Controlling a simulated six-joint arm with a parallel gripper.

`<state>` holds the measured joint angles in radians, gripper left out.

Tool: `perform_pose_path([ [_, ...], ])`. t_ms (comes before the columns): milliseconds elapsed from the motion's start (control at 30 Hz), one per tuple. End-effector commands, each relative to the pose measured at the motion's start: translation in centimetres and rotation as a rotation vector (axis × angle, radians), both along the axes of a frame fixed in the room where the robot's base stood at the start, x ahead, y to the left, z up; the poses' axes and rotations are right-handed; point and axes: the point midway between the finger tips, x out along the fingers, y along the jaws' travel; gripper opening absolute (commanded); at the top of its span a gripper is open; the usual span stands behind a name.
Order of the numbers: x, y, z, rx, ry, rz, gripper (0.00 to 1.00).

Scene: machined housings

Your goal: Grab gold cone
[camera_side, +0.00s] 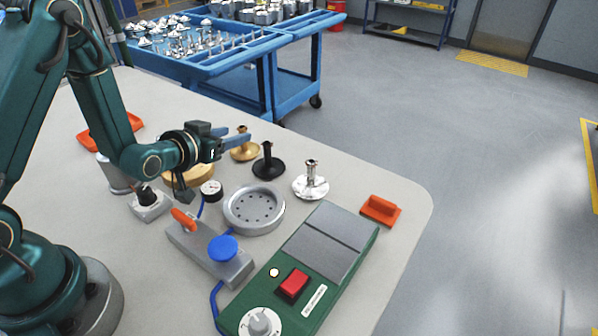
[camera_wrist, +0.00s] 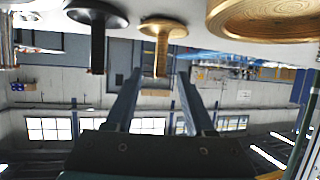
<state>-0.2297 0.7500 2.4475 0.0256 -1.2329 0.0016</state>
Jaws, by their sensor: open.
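The gold cone (camera_side: 243,151) stands on the table with its wide base down and its stem up, partly hidden behind my fingers in the side view. In the wrist view, which is upside down, the gold cone (camera_wrist: 162,30) hangs from the top and its stem shows between my fingertips. My gripper (camera_side: 240,137) is open and empty, level, pointing right at about stem height. The wrist view shows my gripper (camera_wrist: 160,74) with both fingers apart. I cannot tell whether the fingers touch the stem.
A black cone (camera_side: 268,166) stands close beside the gold one, and a silver cone (camera_side: 311,181) stands further right. A round gold dish (camera_side: 190,176) lies below my wrist. A grey round fixture (camera_side: 254,208) and a green control box (camera_side: 318,262) are nearer. Blue carts (camera_side: 225,68) stand behind the table.

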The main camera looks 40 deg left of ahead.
Motion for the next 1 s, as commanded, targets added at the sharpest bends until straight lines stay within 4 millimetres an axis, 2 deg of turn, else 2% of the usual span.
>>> perform_pose_path([
  [400, 3.6, 0.8, -1.5, -0.001, 0.0, 0.0, 0.54],
  [833, 4.3, 0.9, -1.8, -0.001, 0.0, 0.0, 0.54],
  [867, 4.3, 0.9, -1.8, -0.001, 0.0, 0.0, 0.47],
  [900, 4.3, 0.9, -1.8, -0.001, 0.0, 0.0, 0.31],
  [967, 4.3, 0.9, -1.8, -0.001, 0.0, 0.0, 0.08],
  [1000, 4.3, 0.9, -1.8, -0.001, 0.0, 0.0, 0.0],
])
